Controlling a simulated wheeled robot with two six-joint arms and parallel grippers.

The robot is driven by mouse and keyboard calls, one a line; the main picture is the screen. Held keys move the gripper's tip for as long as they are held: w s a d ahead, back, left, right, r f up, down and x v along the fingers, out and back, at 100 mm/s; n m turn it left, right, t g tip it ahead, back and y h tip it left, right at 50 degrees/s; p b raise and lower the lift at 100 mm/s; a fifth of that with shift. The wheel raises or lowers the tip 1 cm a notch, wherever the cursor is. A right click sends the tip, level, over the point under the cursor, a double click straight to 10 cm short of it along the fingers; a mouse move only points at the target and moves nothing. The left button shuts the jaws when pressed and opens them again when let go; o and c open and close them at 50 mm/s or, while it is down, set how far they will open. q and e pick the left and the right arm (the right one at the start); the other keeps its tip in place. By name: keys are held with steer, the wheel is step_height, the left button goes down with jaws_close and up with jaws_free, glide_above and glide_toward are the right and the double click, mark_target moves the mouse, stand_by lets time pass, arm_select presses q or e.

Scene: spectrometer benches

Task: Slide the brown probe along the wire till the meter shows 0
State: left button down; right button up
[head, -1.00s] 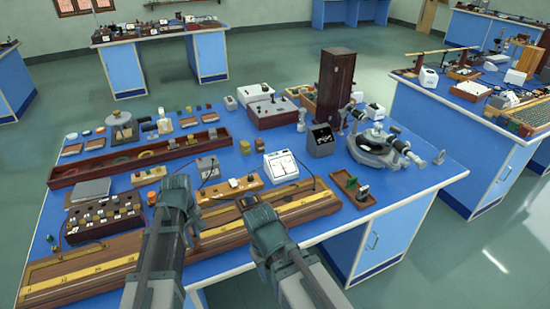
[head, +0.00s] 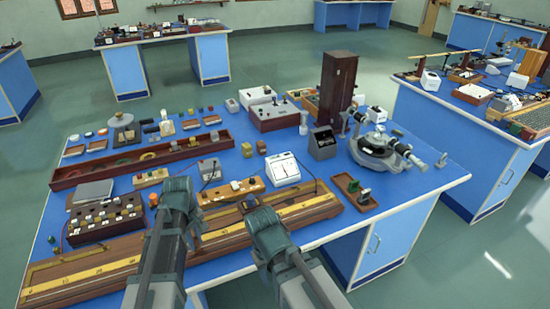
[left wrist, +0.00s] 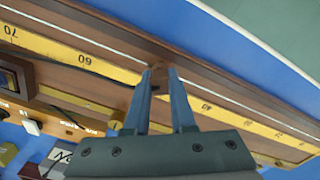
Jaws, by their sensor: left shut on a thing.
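The long wooden wire board (head: 322,210), with a yellow scale and a thin wire, runs along the bench's near edge. In the left wrist view the wire board (left wrist: 225,85) crosses diagonally, with 70 and 60 left of the fingers and 40 to the right. My left gripper (left wrist: 160,78) is shut on the brown probe (left wrist: 159,66) at the wire, between the 60 and 40 marks. In the head view my left gripper (head: 178,190) hides the probe. The white meter (head: 283,168) stands behind the board; its reading is too small to tell. My right gripper (head: 262,222) is over the board, fingertips hidden.
A small wooden block with terminals (head: 230,192) sits just behind the board, and a dark plug box (head: 105,220) is at the left. A brown tray (head: 355,193) lies right of the board. A grey spectrometer (head: 383,150) stands at the right. Thin leads run near the board.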

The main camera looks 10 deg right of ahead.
arm_select(q)
steer(key=shift+d, duration=0.2)
stand_by(0.6)
steer(key=shift+w+d, duration=0.25)
steer(key=shift+d, duration=0.45)
steer(key=shift+w+d, duration=0.25)
steer(key=shift+d, duration=0.5)
steer(key=shift+w+d, duration=0.25)
steer(key=shift+d, duration=0.45)
steer(key=shift+s+f, duration=0.1)
steer(key=shift+f, duration=0.05)
stand_by(1.5)
steer(key=shift+w+d, duration=0.25)
steer(key=shift+d, duration=0.35)
stand_by(2.1)
stand_by(0.7)
